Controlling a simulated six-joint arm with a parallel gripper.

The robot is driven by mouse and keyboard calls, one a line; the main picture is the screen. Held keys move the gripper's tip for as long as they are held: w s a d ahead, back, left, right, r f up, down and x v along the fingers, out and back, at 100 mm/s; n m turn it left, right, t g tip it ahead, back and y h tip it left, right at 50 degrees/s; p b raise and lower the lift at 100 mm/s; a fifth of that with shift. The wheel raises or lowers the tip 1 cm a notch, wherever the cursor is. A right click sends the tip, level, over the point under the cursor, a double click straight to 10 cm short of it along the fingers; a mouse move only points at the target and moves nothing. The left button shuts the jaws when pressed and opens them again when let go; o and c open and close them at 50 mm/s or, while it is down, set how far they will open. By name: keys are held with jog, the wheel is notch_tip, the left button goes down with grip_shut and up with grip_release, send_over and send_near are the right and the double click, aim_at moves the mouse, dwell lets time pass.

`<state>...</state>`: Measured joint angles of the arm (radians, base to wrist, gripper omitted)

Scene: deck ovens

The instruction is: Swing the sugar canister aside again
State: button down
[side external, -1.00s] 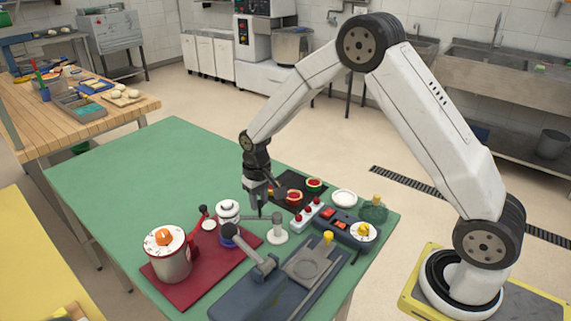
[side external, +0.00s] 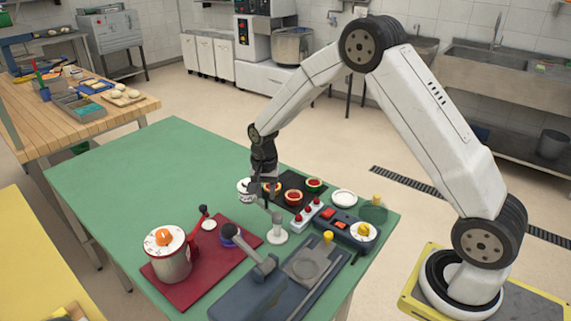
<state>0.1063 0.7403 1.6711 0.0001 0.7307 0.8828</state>
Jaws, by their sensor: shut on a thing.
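The sugar canister (side external: 245,188), a small white jar with a dark band, stands just left of my gripper on the far side of a grey post (side external: 278,235) with a white base. A thin grey swing arm (side external: 275,215) runs from the post's top toward the canister. My gripper (side external: 266,203) points down and is shut on this swing arm. The fingers hide part of the arm and the canister's right edge.
A large steel pot with an orange knob (side external: 170,255) stands on the red board (side external: 205,285). A grey lever device (side external: 255,290) lies in front. The green table's left is clear.

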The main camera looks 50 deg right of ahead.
jog(key=shift+d+m, duration=0.25)
jog(key=shift+m, duration=0.25)
jog(key=shift+c, duration=2)
grip_release()
jog(key=shift+r, duration=0.15)
jog(key=shift+r, duration=3.8)
jog(key=s+a+n+t, duration=0.1)
jog(key=s+a+n, duration=0.1)
jog(key=s+n, duration=0.4)
jog(key=s+a+n+t, duration=0.1)
jog(key=s+a+n, duration=0.2)
jog(key=s, duration=1.1)
jog(key=n, duration=0.3)
jog(key=shift+a+f+t, duration=0.3)
jog(key=shift+f, duration=0.05)
